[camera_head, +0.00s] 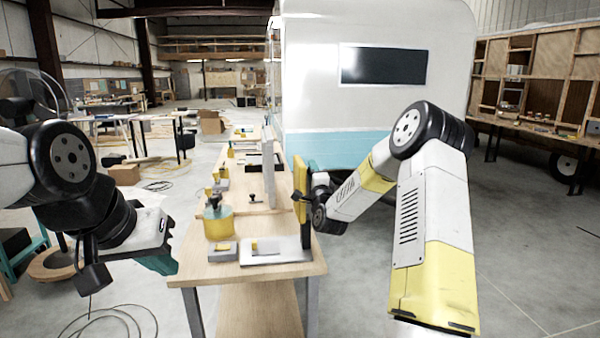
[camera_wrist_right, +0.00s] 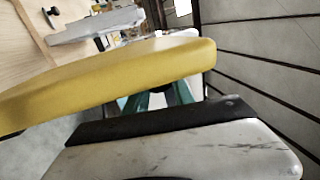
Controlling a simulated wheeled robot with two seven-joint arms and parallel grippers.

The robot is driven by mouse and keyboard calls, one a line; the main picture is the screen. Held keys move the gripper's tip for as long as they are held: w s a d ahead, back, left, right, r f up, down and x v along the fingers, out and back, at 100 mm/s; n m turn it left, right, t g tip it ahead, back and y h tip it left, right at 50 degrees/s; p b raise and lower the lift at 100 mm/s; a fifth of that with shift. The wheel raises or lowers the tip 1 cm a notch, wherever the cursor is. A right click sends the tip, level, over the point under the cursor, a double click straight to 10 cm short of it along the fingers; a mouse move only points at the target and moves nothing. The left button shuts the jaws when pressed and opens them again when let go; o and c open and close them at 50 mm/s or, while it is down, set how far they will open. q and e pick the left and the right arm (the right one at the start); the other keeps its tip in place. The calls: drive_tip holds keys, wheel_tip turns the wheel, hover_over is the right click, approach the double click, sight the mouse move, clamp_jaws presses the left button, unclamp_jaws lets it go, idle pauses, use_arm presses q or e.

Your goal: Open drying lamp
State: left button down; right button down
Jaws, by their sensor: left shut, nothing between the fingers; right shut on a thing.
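The drying lamp seems to be the low unit at the near end of the workbench, with a flat light-grey base plate (camera_head: 285,250) and a yellow upright part (camera_head: 300,190) standing at its right side. My right gripper (camera_head: 306,180) is at this upright part and shut on it. In the right wrist view a thick yellow piece (camera_wrist_right: 120,80) crosses the picture, with the teal fingers (camera_wrist_right: 150,100) partly hidden behind it. My left gripper (camera_head: 160,258) is shut and empty, left of the bench and apart from it.
The workbench (camera_head: 235,273) also holds a yellow round pot (camera_head: 218,222), a small grey block (camera_head: 222,251) and several things further back. A white and blue camper (camera_head: 370,100) stands behind.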

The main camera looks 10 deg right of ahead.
sight(304, 188)
idle(0.3)
drive_tip(key=c, duration=1.1)
unclamp_jaws()
drive_tip(key=shift+o, duration=0.2)
drive_tip(key=v, duration=0.8)
drive_tip(key=shift+w, duration=0.1)
